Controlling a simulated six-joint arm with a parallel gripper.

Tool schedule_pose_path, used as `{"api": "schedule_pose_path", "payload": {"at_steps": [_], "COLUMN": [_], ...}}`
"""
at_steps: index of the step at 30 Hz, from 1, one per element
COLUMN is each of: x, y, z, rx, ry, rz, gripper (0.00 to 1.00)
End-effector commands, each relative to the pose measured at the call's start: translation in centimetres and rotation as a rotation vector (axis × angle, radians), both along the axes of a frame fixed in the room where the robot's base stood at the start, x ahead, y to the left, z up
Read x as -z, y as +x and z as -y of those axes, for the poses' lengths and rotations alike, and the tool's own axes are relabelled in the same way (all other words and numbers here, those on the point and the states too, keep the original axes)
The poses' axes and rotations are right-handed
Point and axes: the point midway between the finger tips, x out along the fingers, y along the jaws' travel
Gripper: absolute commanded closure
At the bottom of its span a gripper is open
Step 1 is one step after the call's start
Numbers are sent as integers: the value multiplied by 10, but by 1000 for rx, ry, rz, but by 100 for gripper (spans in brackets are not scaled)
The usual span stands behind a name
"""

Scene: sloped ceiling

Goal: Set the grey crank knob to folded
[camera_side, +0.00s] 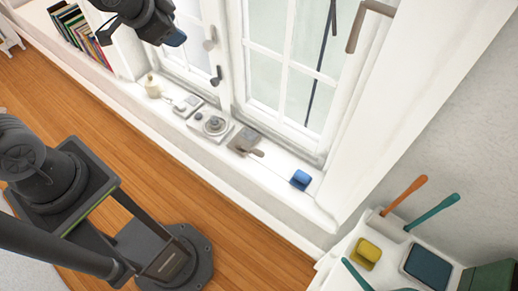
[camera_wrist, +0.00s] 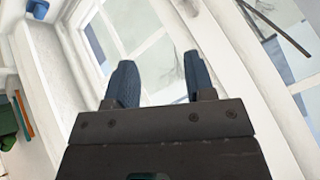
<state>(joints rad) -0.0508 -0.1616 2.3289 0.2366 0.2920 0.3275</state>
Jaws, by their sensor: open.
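A grey crank knob (camera_side: 245,141) sits on the white window sill, right of a round dial. Its short arm points to the lower right in the side view. I cannot make it out in the wrist view. My gripper (camera_side: 174,38) is at the top left of the side view, raised near the window and well apart from the crank. In the wrist view my gripper (camera_wrist: 160,78) has its two blue fingers spread, with nothing between them.
The sill also holds a round dial (camera_side: 214,125), a white switch (camera_side: 187,105), a cream pot (camera_side: 152,87) and a blue block (camera_side: 300,180). Window handles (camera_side: 216,76) stick out above it. A shelf with a yellow sponge (camera_side: 367,253) and brushes stands at the lower right.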

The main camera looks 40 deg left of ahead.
Motion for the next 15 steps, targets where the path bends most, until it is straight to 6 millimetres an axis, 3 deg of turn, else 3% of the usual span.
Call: {"api": "schedule_pose_path", "payload": {"at_steps": [1,6,12,15], "x": [16,65,135,174], "y": [17,66,104,113], "z": [-2,-4,4,11], "rx": [53,255,503,625], "ry": [37,152,246,274], "rz": [3,62,141,192], "gripper": [51,51,51,51]}}
